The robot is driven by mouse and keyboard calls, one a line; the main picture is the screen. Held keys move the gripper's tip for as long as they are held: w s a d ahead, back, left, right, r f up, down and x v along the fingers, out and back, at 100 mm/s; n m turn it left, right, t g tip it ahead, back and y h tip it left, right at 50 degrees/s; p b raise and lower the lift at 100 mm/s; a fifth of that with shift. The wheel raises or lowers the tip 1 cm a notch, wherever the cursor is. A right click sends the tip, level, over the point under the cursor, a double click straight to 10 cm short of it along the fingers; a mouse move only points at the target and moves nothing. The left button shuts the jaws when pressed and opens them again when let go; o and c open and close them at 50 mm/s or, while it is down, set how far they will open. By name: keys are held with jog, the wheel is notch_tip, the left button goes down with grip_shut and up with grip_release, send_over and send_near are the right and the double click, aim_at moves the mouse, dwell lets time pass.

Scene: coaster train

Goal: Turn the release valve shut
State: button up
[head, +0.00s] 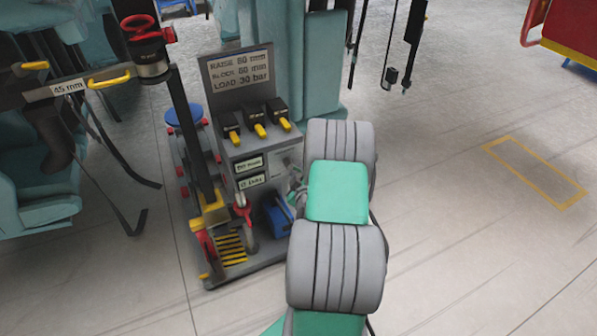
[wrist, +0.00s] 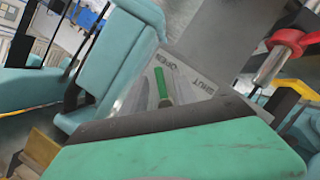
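The release valve plate (wrist: 195,72) shows in the wrist view, with the words OPEN and SHUT on its grey face. A short green bar (wrist: 162,84) stands on it, closer to OPEN than to SHUT. In the head view the valve's side of the grey jack stand is mostly hidden behind my arm. My gripper reaches in at the stand's right side, largely hidden behind my arm's grey and green links. In the wrist view my green wrist housing covers the bottom and hides the lower plate. I cannot make out the fingertips or whether they touch the bar.
The stand carries a sign (head: 238,72) reading raise, block and load values, yellow-tipped levers (head: 259,129), two small displays (head: 249,164) and a blue box (head: 277,215). A red-topped post (head: 149,45) rises at its left. Teal train cars stand left and behind.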

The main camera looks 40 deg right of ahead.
jog(key=shift+w+d+f, duration=0.1)
jog(key=shift+w+d, duration=0.15)
jog(key=shift+w, duration=0.15)
grip_shut()
dwell(0.4)
